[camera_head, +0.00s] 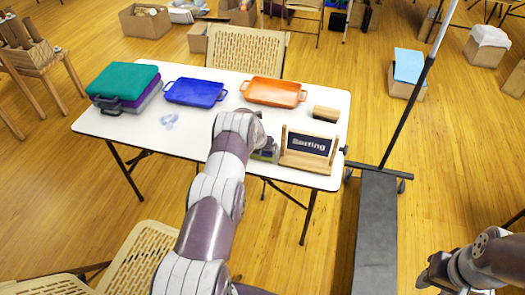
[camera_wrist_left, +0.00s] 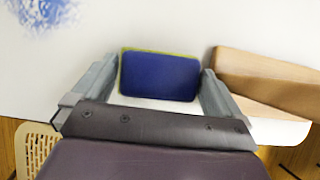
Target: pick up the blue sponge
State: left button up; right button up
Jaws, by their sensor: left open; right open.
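The blue sponge (camera_wrist_left: 160,76) lies on the white table near its front edge, with a yellow-green rim showing around its blue top. In the left wrist view it sits between the two open fingers of my left gripper (camera_wrist_left: 157,92), with gaps at both sides. In the head view my left gripper (camera_head: 262,146) is over the table just left of the sign and hides most of the sponge. Whether the fingers are down at the sponge's height is hard to tell. My right gripper (camera_head: 430,276) is open, low at the right, away from the table.
A wooden "Sorting" sign (camera_head: 308,146) stands close to the right of the sponge. The white table (camera_head: 215,127) also bears a blue tray (camera_head: 195,92), an orange tray (camera_head: 273,92), a brown block (camera_head: 326,113) and a stacked teal bundle (camera_head: 122,80). A dark pole stand is right of it.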

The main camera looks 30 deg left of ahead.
pick_arm(q)
jog(key=shift+r, duration=0.1)
jog(key=shift+s+d+r, duration=0.1)
jog(key=shift+s+r, duration=0.1)
jog(key=c, duration=0.7)
jog(key=shift+w+f, duration=0.1)
pick_arm(e)
jog(key=shift+s, duration=0.2)
